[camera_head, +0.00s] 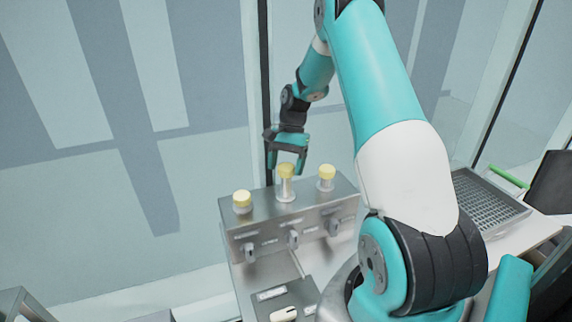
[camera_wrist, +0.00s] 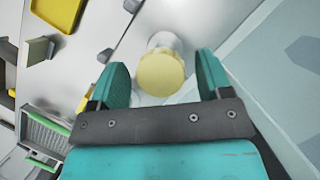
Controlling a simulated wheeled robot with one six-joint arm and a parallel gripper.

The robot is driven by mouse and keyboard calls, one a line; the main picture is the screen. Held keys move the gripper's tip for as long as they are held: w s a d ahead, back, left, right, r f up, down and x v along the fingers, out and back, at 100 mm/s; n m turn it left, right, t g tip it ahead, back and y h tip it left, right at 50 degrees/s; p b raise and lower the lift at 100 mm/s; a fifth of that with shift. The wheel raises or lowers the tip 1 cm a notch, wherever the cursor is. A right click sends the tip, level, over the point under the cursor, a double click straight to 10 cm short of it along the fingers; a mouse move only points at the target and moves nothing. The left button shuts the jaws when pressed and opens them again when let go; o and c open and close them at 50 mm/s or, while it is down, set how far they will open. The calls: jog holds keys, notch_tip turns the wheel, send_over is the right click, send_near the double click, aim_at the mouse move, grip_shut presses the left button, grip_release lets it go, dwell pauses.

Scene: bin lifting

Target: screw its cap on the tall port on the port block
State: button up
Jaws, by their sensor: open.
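The port block (camera_head: 252,220) is a grey metal box with three ports along its top, each with a yellow piece on it. The tall port (camera_head: 286,189) is the middle one, and its yellow cap (camera_head: 286,170) sits at its top. In the wrist view the yellow cap (camera_wrist: 161,72) shows between the fingertips, with the pale port stem behind it. How far the cap is screwed on cannot be told. My gripper (camera_head: 287,168) is open and points down at the tall port, with its fingers (camera_wrist: 160,75) on either side of the cap and a visible gap at each side.
Shorter ports with yellow caps stand left (camera_head: 242,200) and right (camera_head: 326,178) of the tall one. Levers (camera_head: 293,238) line the block's front. A grey grated tray (camera_head: 488,205) lies to the right. A panel with a white handle (camera_head: 284,314) is in front.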

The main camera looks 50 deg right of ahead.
jog(key=c, duration=0.8)
jog(key=m+p, duration=0.1)
jog(key=r+m+p, duration=0.1)
jog(key=shift+s+t+p, duration=0.1)
jog(key=shift+t+p, duration=0.3)
jog(key=shift+m+t+p, duration=0.4)
jog(key=shift+m+p, duration=0.35)
jog(key=shift+m, duration=0.35)
jog(key=m, duration=0.2)
jog(key=m+t+p, duration=0.1)
jog(key=m, duration=0.1)
jog(key=shift+f+t, duration=0.3)
jog(key=shift+f, duration=0.05)
jog(key=m, duration=0.2)
jog(key=m+t, duration=0.1)
jog(key=m, duration=0.1)
jog(key=shift+f+m+t+h, duration=0.2)
jog(key=shift+m+t+h, duration=0.1)
jog(key=shift+h, duration=0.1)
